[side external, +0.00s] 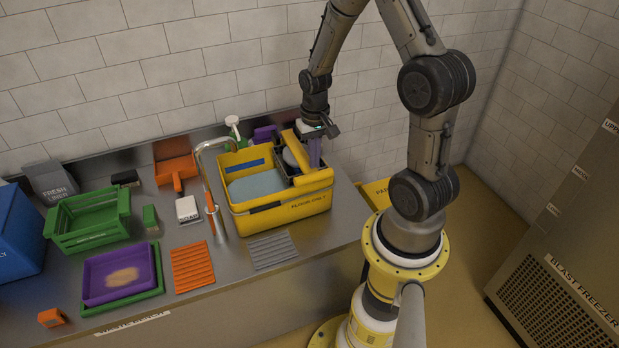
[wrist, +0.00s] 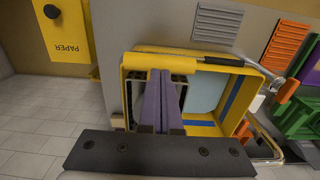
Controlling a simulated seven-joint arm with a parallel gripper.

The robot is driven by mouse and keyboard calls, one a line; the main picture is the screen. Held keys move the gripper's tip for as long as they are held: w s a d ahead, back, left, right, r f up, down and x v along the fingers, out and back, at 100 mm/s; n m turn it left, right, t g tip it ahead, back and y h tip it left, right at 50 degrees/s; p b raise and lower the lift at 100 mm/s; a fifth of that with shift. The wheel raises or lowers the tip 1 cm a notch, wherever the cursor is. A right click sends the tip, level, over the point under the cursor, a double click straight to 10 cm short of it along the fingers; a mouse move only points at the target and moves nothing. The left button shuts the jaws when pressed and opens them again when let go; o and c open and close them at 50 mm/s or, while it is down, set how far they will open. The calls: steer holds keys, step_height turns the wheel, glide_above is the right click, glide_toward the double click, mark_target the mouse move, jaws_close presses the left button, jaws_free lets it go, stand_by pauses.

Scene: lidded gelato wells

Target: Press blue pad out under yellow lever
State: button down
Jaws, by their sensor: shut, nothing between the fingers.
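The yellow tub (side external: 275,218) stands at the right end of the steel counter, holding pale blue water (side external: 258,187). A dark press basket (side external: 284,172) sits in its right part, with a yellow lever (side external: 294,148) slanting above it. My gripper (side external: 315,163) points down at the basket, close beside the lever; I cannot tell whether they touch. In the wrist view its purple fingers (wrist: 160,72) are together and empty, ending at a yellow bar (wrist: 182,60). I cannot make out the blue pad; the fingers and lever hide much of the basket. A darker blue strip (side external: 245,165) shows on the tub's inner wall.
Soap (side external: 187,209), a green crate (side external: 92,222), a purple tray (side external: 119,275), an orange mat (side external: 192,266) and a grey mat (side external: 272,251) lie left and in front. A yellow bin (side external: 375,192) stands right.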

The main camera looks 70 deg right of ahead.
step_height(320, 180, up, 5)
steer(key=shift+r, duration=0.1)
stand_by(0.6)
steer(key=w+a+r+n+t+h, duration=0.15)
steer(key=a+r+n+t, duration=0.3)
steer(key=a+r, duration=0.85)
steer(key=s+a+r+n, duration=0.2)
steer(key=s, duration=0.4)
steer(key=s+a+r+n+t+y, duration=0.1)
steer(key=s+a+r+n, duration=0.1)
steer(key=s, duration=0.4)
steer(key=shift+a+r, duration=0.5)
steer(key=shift+r, duration=0.05)
